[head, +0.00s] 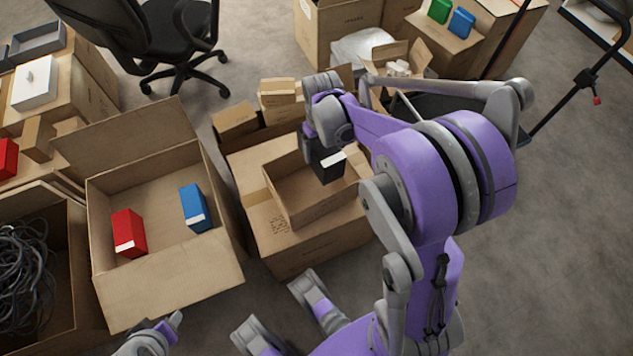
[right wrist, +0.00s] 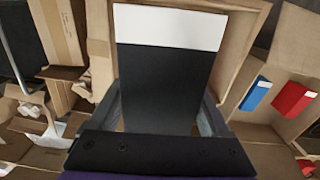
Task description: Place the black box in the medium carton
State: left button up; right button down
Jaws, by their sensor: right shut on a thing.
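The black box (head: 328,165) has a white end band and hangs upright from my right gripper (head: 322,138). In the right wrist view the black box (right wrist: 168,80) sits between the two grey fingers (right wrist: 165,118), which are shut on it. The box is over the open medium carton (head: 312,212), its lower end at about the opening; I cannot tell how far inside it is. The medium carton stands on a larger closed carton. My left gripper (head: 160,333) is at the bottom edge of the head view, low and apart from the cartons; its opening is unclear.
A large open carton (head: 165,275) to the left holds a red box (head: 129,233) and a blue box (head: 194,207). A carton of black cables (head: 25,275) stands at far left. Small cartons (head: 235,120) crowd behind the medium carton. Bare floor lies at right.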

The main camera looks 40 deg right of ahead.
notch_tip(320, 180, down, 16)
jog(key=b, duration=0.4)
jog(key=shift+f, duration=0.1)
pick_arm(q)
jog(key=f, duration=0.5)
jog(key=shift+w+f, duration=0.35)
jog(key=shift+f, duration=0.05)
jog(key=shift+f, duration=0.1)
pick_arm(e)
jog(key=shift+f+b, duration=0.1)
jog(key=shift+b, duration=0.3)
grip_release()
